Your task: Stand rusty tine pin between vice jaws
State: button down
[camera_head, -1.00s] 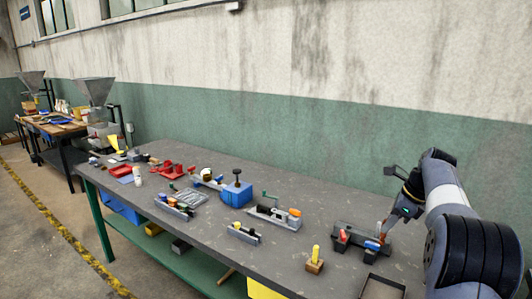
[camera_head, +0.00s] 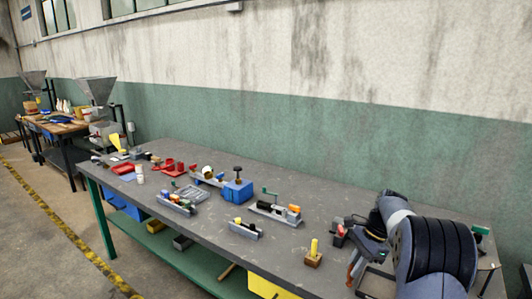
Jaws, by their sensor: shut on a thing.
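My gripper (camera_head: 362,255) is low over the right front of the bench, partly hidden by my own arm. It is shut on a small orange-brown rod (camera_head: 354,272), which looks like the rusty tine pin and hangs down below the fingers, tilted. I cannot tell for sure which fixture is the vice; a blue block with a black knob (camera_head: 238,192) stands mid-bench, well left of the gripper.
A yellow peg on a wooden block (camera_head: 313,254) stands left of the gripper. Grey holders with coloured parts (camera_head: 275,211) and (camera_head: 245,230) lie farther left, with red trays (camera_head: 123,169) at the far end. A dark open tray (camera_head: 372,289) lies under my arm at the front edge.

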jog(key=s+a+f+n+g+h, duration=0.1)
jog(key=s+a+f+n+h, duration=0.1)
jog(key=s+a+f+n, duration=0.3)
jog(key=s+a+f+n+g+h, duration=0.2)
jog(key=s+a+f+n, duration=0.3)
jog(key=f+n, duration=0.4)
jog(key=shift+s+f+n+g, duration=0.35)
jog(key=shift+s+n, duration=0.35)
jog(key=shift+s, duration=0.15)
